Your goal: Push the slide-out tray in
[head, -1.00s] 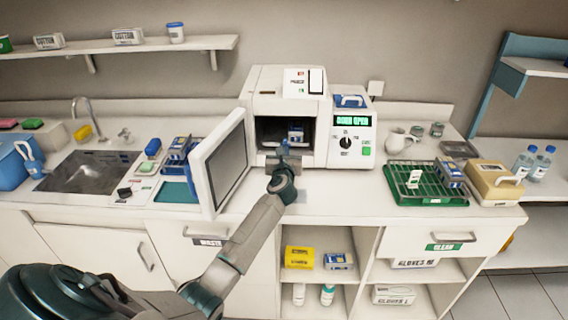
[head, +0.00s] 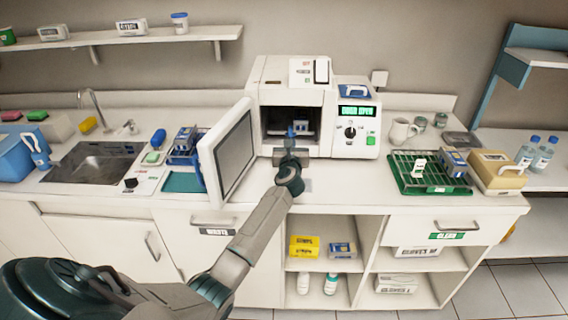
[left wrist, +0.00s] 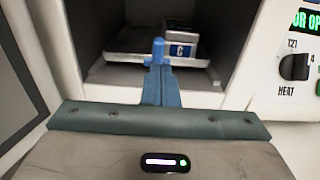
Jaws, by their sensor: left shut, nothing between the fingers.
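The white autoclave (head: 276,68) stands on the counter with its door (head: 228,160) swung open to the left. Its slide-out tray (left wrist: 130,58) shows in the left wrist view inside the dark chamber, with a blue and white box (left wrist: 180,42) marked C on it. The box also shows in the head view (head: 301,126). My left gripper (head: 290,132) is shut and empty at the chamber mouth. In the left wrist view its blue fingertips (left wrist: 158,52) overlap the tray's front edge; I cannot tell whether they touch it. My right gripper is not in view.
The open door stands close to the left of my arm. The control panel (head: 355,130) with a dial is on the right. A green rack (head: 420,185) and a beige box (head: 495,172) stand farther right. Counter between autoclave and rack is clear.

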